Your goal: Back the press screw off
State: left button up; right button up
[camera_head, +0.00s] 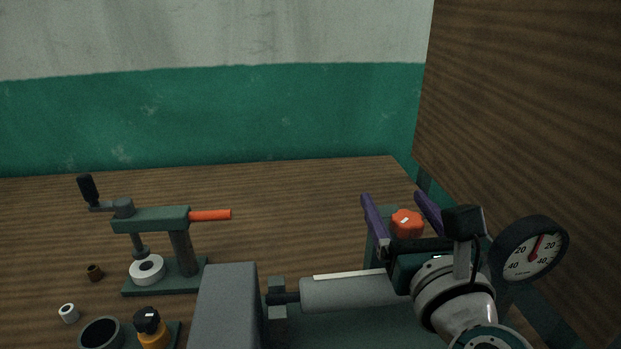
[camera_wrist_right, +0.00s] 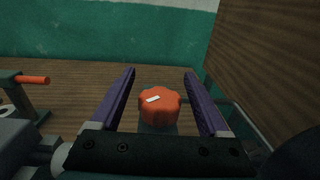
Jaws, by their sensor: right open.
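The press (camera_head: 180,221) stands at the left in the head view. It has a green frame, an orange bar pointing right, and a screw with a crank and black handle (camera_head: 87,187) on top. The screw's lower end is over a white ring (camera_head: 147,269) on the press base; I cannot tell if they touch. My right gripper (camera_head: 391,196) is open, well to the right of the press. Its purple fingers lie on either side of a red lobed knob (camera_wrist_right: 160,105), with gaps on both sides in the wrist view. My left gripper is not in view.
A dial gauge (camera_head: 531,250) stands at the right, near a wooden panel (camera_head: 530,100). A grey cylinder (camera_head: 350,291) and grey block (camera_head: 227,305) are in front. The back middle tabletop is clear.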

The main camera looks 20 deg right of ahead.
grip_shut()
dwell(0.7)
